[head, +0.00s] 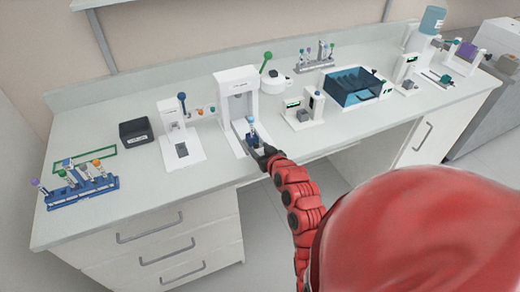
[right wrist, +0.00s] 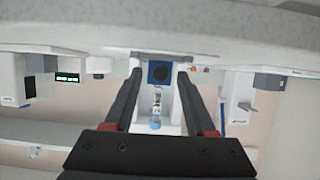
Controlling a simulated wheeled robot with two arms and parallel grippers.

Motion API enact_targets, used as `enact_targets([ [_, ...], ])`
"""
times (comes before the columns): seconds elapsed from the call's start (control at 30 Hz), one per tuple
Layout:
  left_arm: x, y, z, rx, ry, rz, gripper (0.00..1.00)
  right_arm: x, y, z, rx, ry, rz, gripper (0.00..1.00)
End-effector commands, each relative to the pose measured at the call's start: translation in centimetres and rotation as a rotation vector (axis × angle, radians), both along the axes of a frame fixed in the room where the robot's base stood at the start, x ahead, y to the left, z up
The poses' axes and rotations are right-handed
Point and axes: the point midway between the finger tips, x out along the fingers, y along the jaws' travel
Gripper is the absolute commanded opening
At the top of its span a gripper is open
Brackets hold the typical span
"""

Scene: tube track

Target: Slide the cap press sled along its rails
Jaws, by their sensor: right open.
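The white cap press (head: 239,88) stands in the middle of the counter. Its sled (head: 242,147) is at the front, low between the rails, with a blue-capped tube (head: 252,124) upright on it. My right gripper (head: 264,153) is at the front of the press, close to the sled; the head view hides its fingertips partly. In the right wrist view, which looks upside down, the open fingers (right wrist: 159,76) point toward the press, with the tube (right wrist: 156,104) showing between them. A dark blue square with a round mark (right wrist: 159,72) lies beyond the tube. I cannot tell whether the fingers touch the sled.
A smaller white press (head: 178,137) and a black box (head: 136,131) stand to the left. A blue tube rack (head: 82,191) is at the far left. White devices (head: 304,112) and a blue bin (head: 352,88) stand to the right.

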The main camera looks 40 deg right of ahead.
Motion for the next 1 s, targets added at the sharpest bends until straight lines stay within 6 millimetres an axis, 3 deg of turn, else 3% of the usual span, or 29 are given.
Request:
enact_targets([
  [0.27,0.0,0.0,-0.5,0.000,0.000,0.000,0.50,-1.0,0.2,0.4,-0.002,-0.006,-0.001,0.56],
  [0.53,0.0,0.0,-1.9,0.000,0.000,0.000,0.50,-5.3,1.2,2.1,-0.004,-0.005,-0.003,0.56],
  [0.7,0.0,0.0,2.4,0.000,0.000,0.000,0.50,-8.8,2.0,4.6,0.002,0.006,-0.003,0.56],
  [1.0,0.0,0.0,7.9,0.000,0.000,0.000,0.50,-13.1,3.1,6.2,0.004,0.006,-0.003,0.56],
])
